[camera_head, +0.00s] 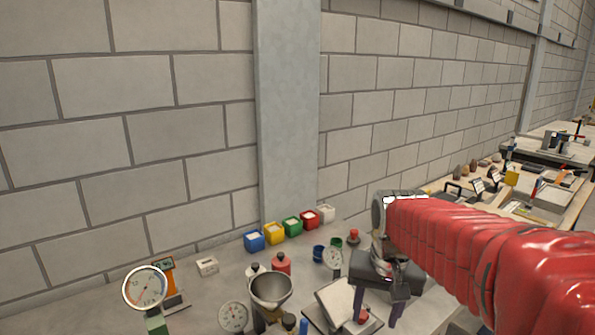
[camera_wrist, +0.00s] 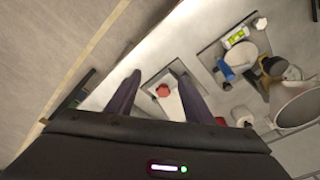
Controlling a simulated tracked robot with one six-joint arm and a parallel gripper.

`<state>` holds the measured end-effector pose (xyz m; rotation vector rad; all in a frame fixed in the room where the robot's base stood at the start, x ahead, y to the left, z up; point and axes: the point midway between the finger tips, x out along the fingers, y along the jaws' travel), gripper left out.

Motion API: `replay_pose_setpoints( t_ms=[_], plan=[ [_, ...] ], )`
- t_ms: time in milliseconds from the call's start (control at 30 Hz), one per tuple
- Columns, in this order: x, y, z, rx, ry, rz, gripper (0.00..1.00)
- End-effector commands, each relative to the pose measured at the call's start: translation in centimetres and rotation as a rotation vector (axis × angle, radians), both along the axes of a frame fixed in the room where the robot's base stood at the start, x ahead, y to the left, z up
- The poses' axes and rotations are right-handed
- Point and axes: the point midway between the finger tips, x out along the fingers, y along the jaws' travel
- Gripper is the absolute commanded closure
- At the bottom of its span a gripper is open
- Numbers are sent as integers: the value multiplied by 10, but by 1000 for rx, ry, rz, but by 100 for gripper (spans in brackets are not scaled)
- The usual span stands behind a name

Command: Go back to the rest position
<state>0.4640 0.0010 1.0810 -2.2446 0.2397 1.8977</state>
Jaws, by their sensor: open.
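My gripper (camera_head: 379,310) hangs at the end of my red-sleeved arm, fingers pointing down over the workbench. In the wrist view the two dark fingers (camera_wrist: 158,78) are apart with nothing held between them. A red knob (camera_wrist: 162,91) on a small plate shows in the gap between the fingers, on the bench below. In the head view a red piece (camera_head: 362,316) shows beside the fingers, partly hidden. How high the fingertips are above the bench I cannot tell.
A metal bowl (camera_head: 271,287), a round gauge (camera_head: 146,287) and a tilted white plate (camera_head: 337,299) stand left of my gripper. Coloured bins (camera_head: 292,227) line the wall. A second bench (camera_head: 528,205) lies at the right. The wrist view shows the bench edge at left.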

Motion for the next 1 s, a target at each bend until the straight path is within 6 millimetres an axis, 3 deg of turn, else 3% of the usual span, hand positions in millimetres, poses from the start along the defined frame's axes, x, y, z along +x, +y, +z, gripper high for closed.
replay_pose_setpoints(
  t_ms=[600,867,1000],
  plan=[
    [-115,-1,-12,-62,-171,237,52],
    [-154,-1,-16,-72,-241,243,52],
    [-164,-1,-8,-78,-287,241,52]
  ],
)
